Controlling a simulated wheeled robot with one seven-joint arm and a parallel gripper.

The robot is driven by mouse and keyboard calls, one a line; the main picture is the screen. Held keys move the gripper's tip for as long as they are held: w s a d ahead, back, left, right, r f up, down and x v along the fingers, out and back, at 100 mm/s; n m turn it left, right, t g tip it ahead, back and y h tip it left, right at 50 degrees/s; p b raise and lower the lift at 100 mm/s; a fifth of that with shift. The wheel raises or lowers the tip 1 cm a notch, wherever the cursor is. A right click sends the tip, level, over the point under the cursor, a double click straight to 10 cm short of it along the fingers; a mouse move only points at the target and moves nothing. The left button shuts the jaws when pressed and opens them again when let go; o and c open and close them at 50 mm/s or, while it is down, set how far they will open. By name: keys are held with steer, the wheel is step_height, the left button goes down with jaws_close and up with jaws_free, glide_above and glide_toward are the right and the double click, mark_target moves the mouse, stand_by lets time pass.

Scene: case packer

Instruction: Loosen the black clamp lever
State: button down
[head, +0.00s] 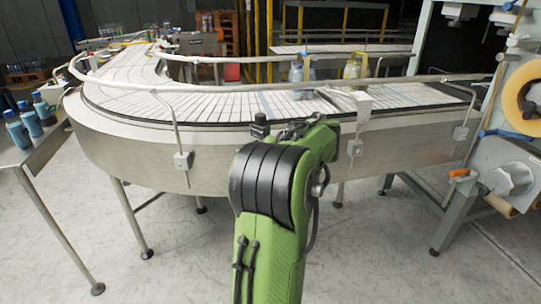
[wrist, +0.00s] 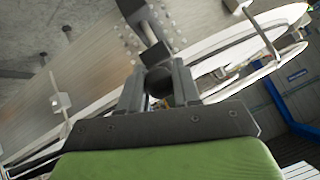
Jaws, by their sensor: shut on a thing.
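The black clamp lever (wrist: 157,54) shows in the wrist view, at and just beyond the fingertips, against the conveyor's metal side. My gripper (wrist: 159,82) is shut on it, with one finger on each side. The fingers hide part of the lever, so its exact angle is hard to tell. In the head view my green and black arm reaches to the conveyor's side and hides the grip.
The curved conveyor (head: 120,150) has a guide rail (head: 230,87) above its belt. Blue bottles (head: 18,130) stand on a side table at left. A film-roll machine (head: 510,150) stands at right.

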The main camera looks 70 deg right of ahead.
steer(key=shift+d+r, duration=0.15)
steer(key=shift+r, duration=0.1)
steer(key=c, duration=1.1)
jaws_free()
steer(key=o, duration=0.3)
steer(key=shift+d+f, duration=0.1)
steer(key=shift+f, duration=0.05)
steer(key=p+v, duration=0.2)
steer(key=v, duration=1.3)
steer(key=shift+s+a, duration=0.2)
steer(key=shift+s, duration=0.1)
